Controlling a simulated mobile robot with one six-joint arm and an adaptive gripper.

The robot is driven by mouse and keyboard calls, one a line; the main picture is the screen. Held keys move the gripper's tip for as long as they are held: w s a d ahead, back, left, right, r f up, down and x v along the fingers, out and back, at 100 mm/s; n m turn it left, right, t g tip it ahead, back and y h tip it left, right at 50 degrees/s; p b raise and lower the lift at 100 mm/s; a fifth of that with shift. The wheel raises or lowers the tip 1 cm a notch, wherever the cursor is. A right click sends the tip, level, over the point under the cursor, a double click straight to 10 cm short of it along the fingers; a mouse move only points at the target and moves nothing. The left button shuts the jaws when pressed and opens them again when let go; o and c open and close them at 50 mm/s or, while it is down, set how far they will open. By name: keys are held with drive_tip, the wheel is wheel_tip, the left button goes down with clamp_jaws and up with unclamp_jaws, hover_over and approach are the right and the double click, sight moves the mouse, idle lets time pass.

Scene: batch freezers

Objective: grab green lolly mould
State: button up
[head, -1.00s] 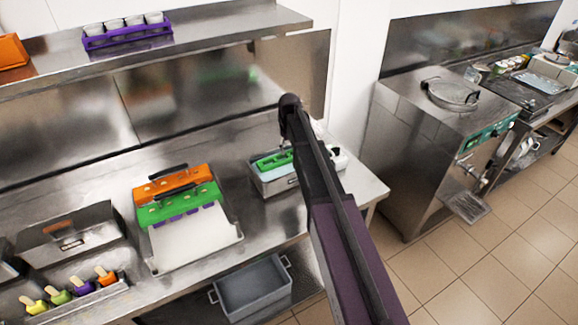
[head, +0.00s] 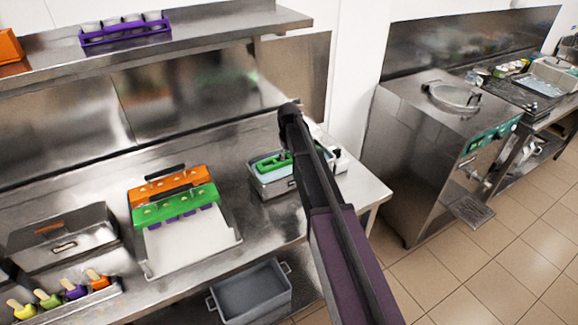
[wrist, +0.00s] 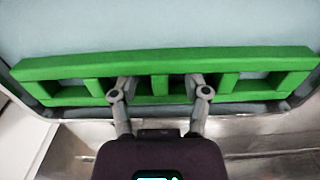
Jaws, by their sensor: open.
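A green lolly mould (wrist: 160,65) lies in a steel bath of pale blue liquid, seen as a long bar with square openings across the wrist view. In the head view it shows partly (head: 270,163), the rest hidden behind my arm. My gripper (wrist: 161,88) is open, its two fingers apart over the middle of the green mould, with tips at its openings. I cannot tell whether they touch it. Another green mould (head: 176,206) with purple lolly parts stands on a white-lined tray beside an orange mould (head: 168,185).
The steel bath (head: 268,190) stands near the table's right end. A lidded steel box (head: 62,243) and coloured lollies (head: 73,291) are at the left. A grey bin (head: 250,290) sits below. A shelf (head: 220,28) with a purple rack (head: 125,32) hangs above.

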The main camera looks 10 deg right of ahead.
clamp_jaws()
drive_tip(key=shift+r, duration=0.1)
idle(0.4)
wheel_tip(320, 180, up, 10)
drive_tip(key=p, duration=1)
idle(0.6)
